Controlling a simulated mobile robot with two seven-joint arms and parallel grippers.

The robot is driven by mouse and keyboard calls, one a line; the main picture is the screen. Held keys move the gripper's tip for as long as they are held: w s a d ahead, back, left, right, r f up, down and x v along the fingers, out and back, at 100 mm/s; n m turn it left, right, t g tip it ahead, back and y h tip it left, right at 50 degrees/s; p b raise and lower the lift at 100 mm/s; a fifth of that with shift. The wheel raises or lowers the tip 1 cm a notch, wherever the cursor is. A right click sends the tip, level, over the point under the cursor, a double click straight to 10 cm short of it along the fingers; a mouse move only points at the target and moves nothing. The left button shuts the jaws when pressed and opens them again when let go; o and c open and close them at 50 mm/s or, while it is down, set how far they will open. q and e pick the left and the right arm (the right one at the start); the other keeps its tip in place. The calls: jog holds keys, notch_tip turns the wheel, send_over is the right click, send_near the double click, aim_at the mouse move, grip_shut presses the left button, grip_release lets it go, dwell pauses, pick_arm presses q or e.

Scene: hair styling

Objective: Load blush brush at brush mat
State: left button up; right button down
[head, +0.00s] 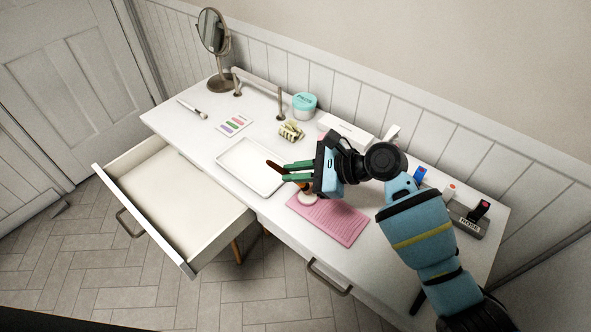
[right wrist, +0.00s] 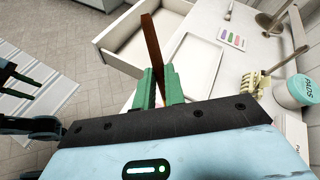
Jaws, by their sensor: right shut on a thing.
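My right gripper (head: 286,171) is shut on a brown-handled tool, which I take to be the blush brush (head: 273,164). It is held above the desk, between the white tray and the pink mat. In the right wrist view the long flat brown handle (right wrist: 151,45) sticks out past the green fingers (right wrist: 160,85). The brush's other end is not clear. The pink ribbed brush mat (head: 330,219) lies to the right and below the fingers, partly hidden by the gripper. A small pale round thing (head: 307,198) shows at its upper left edge. Dark prongs, likely my left gripper (right wrist: 18,80), show at the left edge there.
A white tray (head: 234,172) lies left of the gripper. Another brush (head: 193,109) lies at far left. The drawer (head: 163,214) stands open. A dark holder (head: 463,222) is at right.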

pick_arm(q)
jog(key=shift+w, duration=0.4)
pick_arm(e)
jog(key=shift+f, duration=0.35)
pick_arm(q)
jog(key=shift+s, duration=0.1)
pick_arm(e)
jog(key=shift+f, duration=0.2)
pick_arm(q)
jog(key=shift+s+f, duration=0.1)
jog(key=shift+s, duration=0.3)
pick_arm(e)
jog(key=shift+f, duration=0.2)
pick_arm(q)
jog(key=shift+w, duration=0.15)
